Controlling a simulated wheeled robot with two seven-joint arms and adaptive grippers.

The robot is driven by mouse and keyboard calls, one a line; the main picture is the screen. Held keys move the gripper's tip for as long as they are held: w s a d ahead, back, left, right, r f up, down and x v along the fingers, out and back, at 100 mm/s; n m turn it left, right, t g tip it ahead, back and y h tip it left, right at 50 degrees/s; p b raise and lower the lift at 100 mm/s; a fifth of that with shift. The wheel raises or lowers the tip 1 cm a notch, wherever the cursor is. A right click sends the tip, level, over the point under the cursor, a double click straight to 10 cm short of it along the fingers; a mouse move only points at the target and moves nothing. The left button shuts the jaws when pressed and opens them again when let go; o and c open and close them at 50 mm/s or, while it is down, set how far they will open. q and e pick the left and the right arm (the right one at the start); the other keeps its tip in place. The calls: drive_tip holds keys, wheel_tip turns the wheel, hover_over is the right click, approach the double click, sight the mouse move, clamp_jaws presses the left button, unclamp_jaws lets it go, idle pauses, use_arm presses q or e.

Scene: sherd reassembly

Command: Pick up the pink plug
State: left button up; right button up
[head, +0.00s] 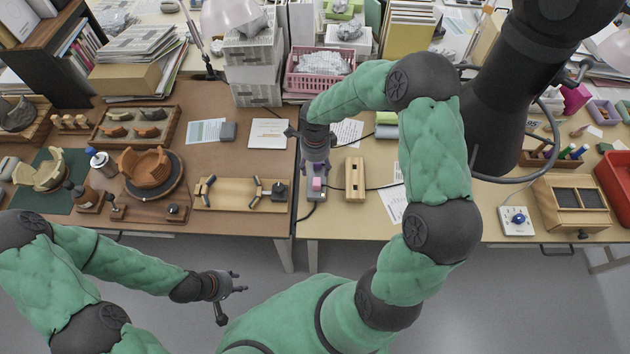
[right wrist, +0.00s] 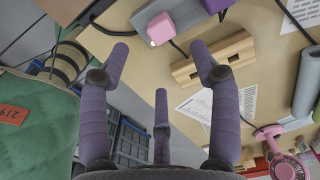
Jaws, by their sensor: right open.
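My right gripper (head: 315,168) points down over the plug. It is open, with its purple fingers (right wrist: 160,68) spread and nothing between them. My left gripper (head: 236,289) is open and empty, out over the floor in front of the tables.
A wooden block (head: 355,179) lies just right of the plug, also in the right wrist view (right wrist: 212,60). Dark cables run near both. A paper sheet (head: 393,204) lies further right. A wooden rack (head: 236,195) is on the left table. The front edges adjoin open floor.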

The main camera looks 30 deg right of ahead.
hover_over(317, 182)
drive_tip(key=f, duration=0.5)
drive_tip(key=shift+w+a+b, duration=0.15)
drive_tip(key=shift+a+b, duration=0.05)
drive_tip(key=shift+b, duration=0.1)
drive_tip(key=shift+d+f+b, duration=0.2)
drive_tip(key=shift+f+b, duration=0.1)
drive_tip(key=shift+f, duration=2.35)
drive_tip(key=c, duration=1.2)
